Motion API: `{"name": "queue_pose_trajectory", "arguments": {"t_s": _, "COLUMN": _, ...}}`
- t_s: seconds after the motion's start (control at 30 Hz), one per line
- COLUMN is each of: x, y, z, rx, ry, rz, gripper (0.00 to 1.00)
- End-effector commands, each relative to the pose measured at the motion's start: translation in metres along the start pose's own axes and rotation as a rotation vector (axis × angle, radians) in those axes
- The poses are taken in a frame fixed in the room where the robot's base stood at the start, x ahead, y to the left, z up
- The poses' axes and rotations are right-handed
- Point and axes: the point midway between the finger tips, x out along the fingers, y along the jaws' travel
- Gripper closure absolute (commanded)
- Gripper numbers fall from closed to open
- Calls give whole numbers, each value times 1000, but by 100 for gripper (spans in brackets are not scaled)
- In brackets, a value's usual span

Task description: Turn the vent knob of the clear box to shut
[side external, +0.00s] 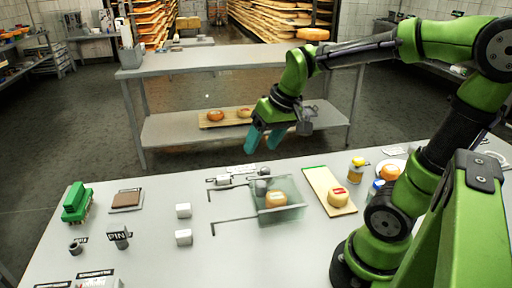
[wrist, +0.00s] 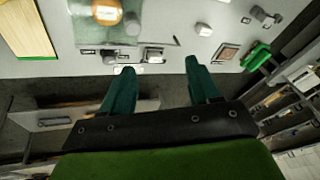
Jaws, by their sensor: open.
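The clear box (side external: 293,188) stands on the grey table with an orange cheese wheel (side external: 276,199) inside. A grey round piece (side external: 262,187) at the box's left side looks like the vent knob; its setting is too small to read. In the wrist view the box (wrist: 84,32) is at the top left, with the grey round piece (wrist: 132,24) at its right side. My gripper (side external: 263,146) is open and empty, in the air above and behind the box. Its two teal fingers (wrist: 160,66) are apart and touch nothing.
Thin rods (side external: 232,221) extend left of the box. Two white cubes (side external: 183,211) stand further left. A board with a cheese (side external: 338,196) lies to the right. A green block (side external: 76,203) and labelled pegs are at far left. A shelf table (side external: 215,60) stands behind.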

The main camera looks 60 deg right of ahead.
Motion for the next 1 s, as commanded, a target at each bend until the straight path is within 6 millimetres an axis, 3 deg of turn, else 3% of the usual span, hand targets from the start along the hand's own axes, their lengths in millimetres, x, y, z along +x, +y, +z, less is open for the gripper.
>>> {"name": "queue_pose_trajectory", "arguments": {"t_s": 0.2, "x": 39, "y": 62, "z": -63, "rx": -250, "ry": -193, "rz": 96, "gripper": 39}}
{"name": "queue_pose_trajectory", "arguments": {"t_s": 0.33, "x": 59, "y": 102, "z": -92, "rx": -482, "ry": -315, "rz": 105, "gripper": 39}}
{"name": "queue_pose_trajectory", "arguments": {"t_s": 0.43, "x": 62, "y": 116, "z": -106, "rx": -655, "ry": -369, "rz": 90, "gripper": 39}}
{"name": "queue_pose_trajectory", "arguments": {"t_s": 0.57, "x": 51, "y": 116, "z": -114, "rx": -820, "ry": -385, "rz": 68, "gripper": 39}}
{"name": "queue_pose_trajectory", "arguments": {"t_s": 0.73, "x": 55, "y": 116, "z": -109, "rx": -892, "ry": -401, "rz": 44, "gripper": 39}}
{"name": "queue_pose_trajectory", "arguments": {"t_s": 0.87, "x": 69, "y": 118, "z": -104, "rx": -895, "ry": -403, "rz": 42, "gripper": 39}}
{"name": "queue_pose_trajectory", "arguments": {"t_s": 1.0, "x": 95, "y": 124, "z": -94, "rx": -893, "ry": -405, "rz": 41, "gripper": 39}}
